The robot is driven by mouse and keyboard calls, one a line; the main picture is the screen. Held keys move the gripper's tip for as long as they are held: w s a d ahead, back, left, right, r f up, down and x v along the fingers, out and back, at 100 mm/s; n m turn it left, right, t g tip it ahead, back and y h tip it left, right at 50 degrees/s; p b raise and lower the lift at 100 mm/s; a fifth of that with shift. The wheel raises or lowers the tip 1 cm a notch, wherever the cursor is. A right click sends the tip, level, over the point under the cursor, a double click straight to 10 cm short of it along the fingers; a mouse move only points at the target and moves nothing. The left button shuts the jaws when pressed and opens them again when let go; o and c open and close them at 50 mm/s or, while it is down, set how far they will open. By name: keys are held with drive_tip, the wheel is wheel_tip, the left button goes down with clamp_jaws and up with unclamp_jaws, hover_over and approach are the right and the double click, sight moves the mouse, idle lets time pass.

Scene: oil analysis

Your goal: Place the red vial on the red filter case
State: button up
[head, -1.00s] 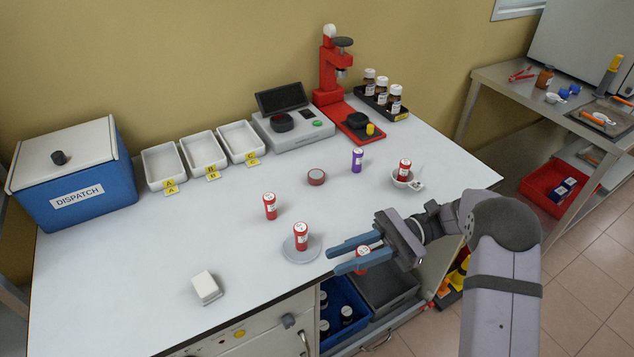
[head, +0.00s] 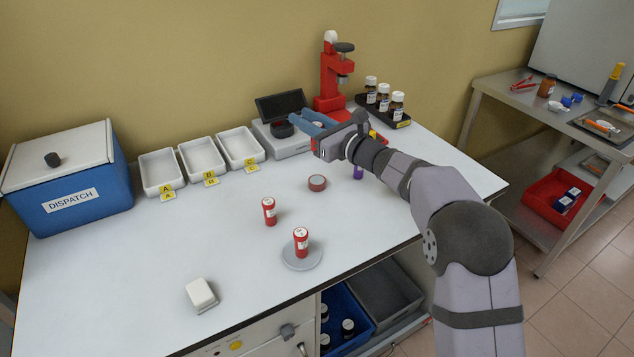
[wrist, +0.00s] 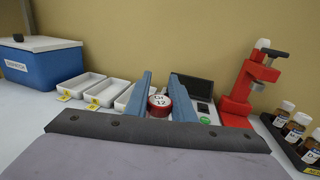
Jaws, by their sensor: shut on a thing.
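My gripper (head: 298,123) is raised above the back of the bench, in front of the grey instrument in the head view. In the wrist view, its blue fingers are shut on a red vial (wrist: 160,104) with a marked white top. A small flat round red case (head: 317,183), which looks like the red filter case, lies on the bench below and in front of my gripper. Nothing sits on it. Another red vial (head: 269,212) stands upright on the bench, and one more (head: 301,242) stands on a grey round plate (head: 287,258).
White trays (head: 202,158) and the blue dispatch box (head: 80,190) stand at the back left. The grey instrument (head: 290,149), red press (head: 330,75) and rack of brown bottles (head: 398,124) are at the back right. My arm partly hides a purple vial (head: 358,172). The front left bench is mostly clear.

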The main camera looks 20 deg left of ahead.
drive_tip(key=shift+w+r, duration=0.15)
drive_tip(key=shift+w, duration=0.2)
drive_tip(key=shift+f+p, duration=0.6)
drive_tip(key=shift+f, duration=4.35)
drive_tip(key=shift+f, duration=0.2)
drive_tip(key=o, duration=1)
drive_tip(key=shift+r, duration=0.1)
